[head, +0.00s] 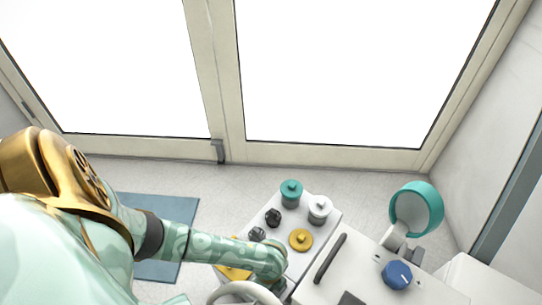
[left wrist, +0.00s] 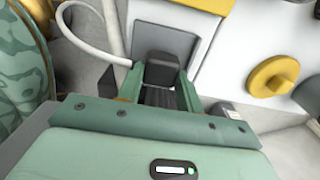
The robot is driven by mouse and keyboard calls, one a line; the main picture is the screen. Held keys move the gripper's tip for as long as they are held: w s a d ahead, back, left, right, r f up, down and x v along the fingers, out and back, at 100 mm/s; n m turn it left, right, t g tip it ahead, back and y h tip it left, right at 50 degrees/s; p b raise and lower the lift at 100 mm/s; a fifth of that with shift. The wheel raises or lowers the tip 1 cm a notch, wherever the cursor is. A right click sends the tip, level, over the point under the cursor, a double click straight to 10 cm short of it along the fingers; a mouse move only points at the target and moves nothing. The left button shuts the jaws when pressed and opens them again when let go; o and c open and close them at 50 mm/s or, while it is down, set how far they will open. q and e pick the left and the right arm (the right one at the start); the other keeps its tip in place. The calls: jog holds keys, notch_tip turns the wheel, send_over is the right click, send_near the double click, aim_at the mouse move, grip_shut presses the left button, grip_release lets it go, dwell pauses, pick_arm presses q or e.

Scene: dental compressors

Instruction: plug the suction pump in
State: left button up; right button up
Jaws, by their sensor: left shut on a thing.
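In the left wrist view my left gripper (left wrist: 160,96) is shut on a dark, block-shaped plug (left wrist: 161,68). A white cable (left wrist: 90,38) loops in from the left and runs to the plug. A grey plate (left wrist: 178,28) on a white casing lies right behind the plug; I cannot tell whether they touch, and any socket openings are hidden. In the head view my left arm reaches in from the left and its hand ends beside the white unit (head: 325,212) with coloured knobs. The fingers and plug cannot be made out there. My right gripper is not in view.
A blue mat (head: 178,209) lies on the floor.

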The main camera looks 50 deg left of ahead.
pick_arm(q)
jog(key=shift+p, duration=0.75)
dwell(2.2)
jog(key=shift+f+b, duration=0.4)
jog(key=shift+f, duration=0.25)
jog(key=o, duration=1)
jog(key=shift+w, duration=0.1)
